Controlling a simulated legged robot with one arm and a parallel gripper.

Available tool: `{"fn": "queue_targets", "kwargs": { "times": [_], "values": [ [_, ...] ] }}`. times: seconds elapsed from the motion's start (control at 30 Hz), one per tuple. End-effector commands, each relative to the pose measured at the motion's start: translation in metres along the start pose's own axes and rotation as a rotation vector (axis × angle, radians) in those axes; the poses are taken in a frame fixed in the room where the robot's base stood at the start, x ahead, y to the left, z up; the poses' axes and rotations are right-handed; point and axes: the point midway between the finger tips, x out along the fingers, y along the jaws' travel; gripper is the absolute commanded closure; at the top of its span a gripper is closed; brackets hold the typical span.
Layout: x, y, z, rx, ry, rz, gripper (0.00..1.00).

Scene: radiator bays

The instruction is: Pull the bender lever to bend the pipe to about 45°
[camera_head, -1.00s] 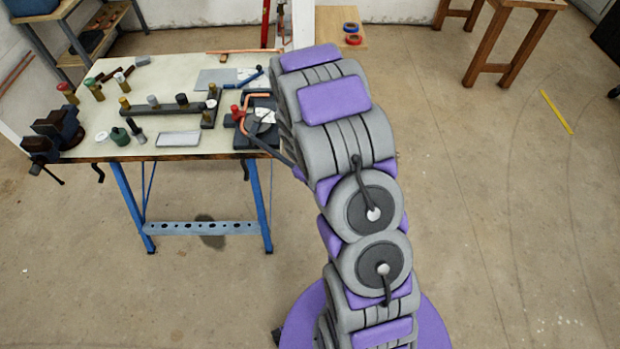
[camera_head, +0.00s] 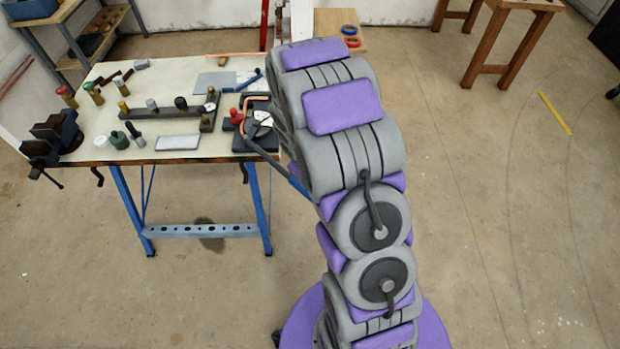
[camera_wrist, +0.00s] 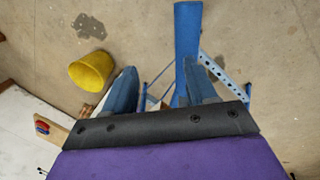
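The bender (camera_head: 255,143) sits at the right front corner of the workbench (camera_head: 190,70). A copper pipe (camera_head: 247,104) with a bend in it lies in the bender; its exact angle is unclear. The dark lever runs from the bender over the front edge, and its blue grip (camera_head: 298,187) passes behind my arm. In the wrist view the blue grip (camera_wrist: 187,45) reaches down beside the right finger, which partly covers it. My gripper (camera_wrist: 163,82) has its fingers well apart, with a gap between the grip and the left finger. The head view hides my gripper behind my arm.
A vise (camera_head: 53,138) is on the bench's left corner. Bottles, a dark bar and a pale tray (camera_head: 178,141) cover the bench. A yellow bucket (camera_wrist: 89,72) stands on the floor in the wrist view. The floor right of my arm is largely clear.

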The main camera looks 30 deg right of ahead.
Motion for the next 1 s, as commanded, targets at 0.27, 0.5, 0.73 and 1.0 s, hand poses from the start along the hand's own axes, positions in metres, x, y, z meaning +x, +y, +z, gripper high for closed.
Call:
{"fn": "queue_targets", "kwargs": {
  "times": [0.27, 0.5, 0.73, 1.0],
  "values": [
    [-0.056, 0.000, -0.004, 0.001, 0.008, 0.002, 0.43],
    [-0.102, 0.000, -0.004, -0.001, 0.007, 0.002, 0.43],
    [-0.126, 0.000, -0.004, 0.000, 0.004, 0.001, 0.43],
    [-0.131, -0.001, -0.003, -0.001, 0.000, 0.000, 0.43]
  ]
}}
